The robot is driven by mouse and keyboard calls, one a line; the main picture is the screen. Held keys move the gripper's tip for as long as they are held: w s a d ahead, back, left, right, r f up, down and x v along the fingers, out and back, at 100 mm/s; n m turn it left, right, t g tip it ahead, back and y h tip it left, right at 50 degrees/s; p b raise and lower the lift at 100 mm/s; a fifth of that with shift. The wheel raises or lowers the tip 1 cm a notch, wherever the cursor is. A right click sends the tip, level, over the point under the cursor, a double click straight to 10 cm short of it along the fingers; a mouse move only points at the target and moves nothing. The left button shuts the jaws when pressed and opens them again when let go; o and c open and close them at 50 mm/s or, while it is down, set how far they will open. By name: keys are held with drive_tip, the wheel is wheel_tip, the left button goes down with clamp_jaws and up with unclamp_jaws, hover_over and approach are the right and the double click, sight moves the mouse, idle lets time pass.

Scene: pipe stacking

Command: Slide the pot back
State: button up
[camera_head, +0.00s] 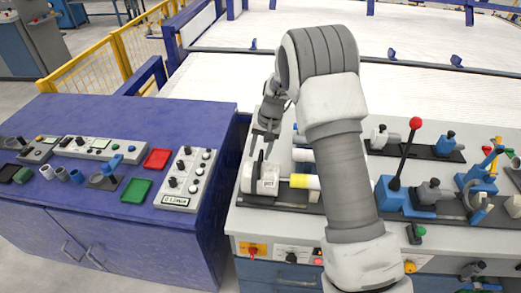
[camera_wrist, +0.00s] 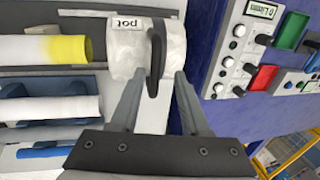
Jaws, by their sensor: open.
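The pot (camera_head: 262,182) is a white cylinder with a black handle, lying on the left end of the right-hand workbench. In the wrist view the pot (camera_wrist: 128,48) bears a "pot" label, and its dark handle (camera_wrist: 156,62) points toward my gripper. My gripper (camera_wrist: 160,74) is open, with one finger on each side of the handle's near end. In the head view my gripper (camera_head: 264,140) is just behind and above the pot. I cannot tell whether either finger touches the handle.
A white pipe with a yellow end (camera_head: 303,182) lies right of the pot. More pipes, a red-knobbed lever (camera_head: 405,150) and blue fixtures stand farther right. A blue cabinet (camera_head: 130,215) with control panels and red and green trays stands left, across a narrow gap.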

drive_tip(key=d+r+b, duration=0.1)
drive_tip(key=d+r, duration=0.2)
drive_tip(key=r, duration=1.4)
drive_tip(key=shift+s+d, duration=0.15)
drive_tip(key=shift+s, duration=0.2)
drive_tip(key=shift+r, duration=0.1)
drive_tip(key=s+d+r+t, duration=0.1)
drive_tip(key=s+d+r, duration=0.1)
drive_tip(key=s+r, duration=0.4)
drive_tip(key=s+d+r+t, duration=0.15)
drive_tip(key=s+r, duration=0.25)
drive_tip(key=s, duration=0.5)
drive_tip(key=s+d+f+n+t+h, duration=0.1)
drive_tip(key=s, duration=0.8)
drive_tip(key=s+d+f+n+t+h, duration=0.1)
drive_tip(key=s+d, duration=0.1)
drive_tip(key=s, duration=0.7)
drive_tip(key=shift+f+t, duration=0.2)
drive_tip(key=shift+t, duration=0.15)
